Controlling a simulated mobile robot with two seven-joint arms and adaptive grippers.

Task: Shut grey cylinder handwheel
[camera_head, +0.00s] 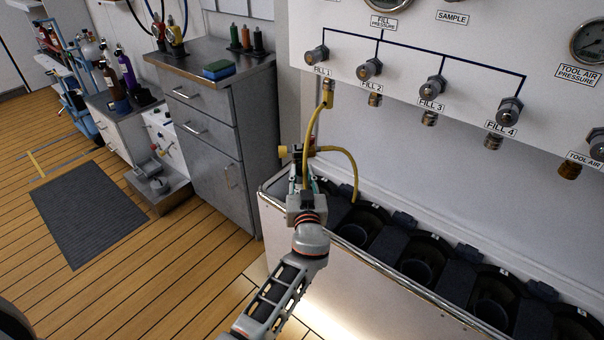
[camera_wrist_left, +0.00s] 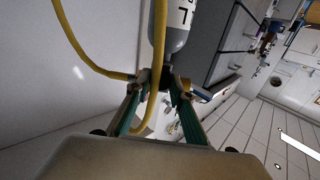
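The grey cylinder (camera_wrist_left: 178,38) shows in the left wrist view, with a white label and a dark valve end towards my gripper. In the head view I cannot make out its body clearly behind my gripper. My left gripper (camera_head: 299,160) is at the valve, near the left end of the black-slotted trough. In the left wrist view its green fingers (camera_wrist_left: 160,84) lie on either side of the dark valve end; whether they press on it is unclear. The handwheel is not clearly distinguishable from the other fittings. My right gripper is not in view.
A yellow hose (camera_head: 315,123) runs from the FILL 1 outlet to the fittings at my gripper. The trough (camera_head: 330,258) stands below the white panel (camera_head: 460,95). A grey drawer cabinet (camera_head: 215,125) stands left. The floor around the dark mat (camera_head: 88,215) is open.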

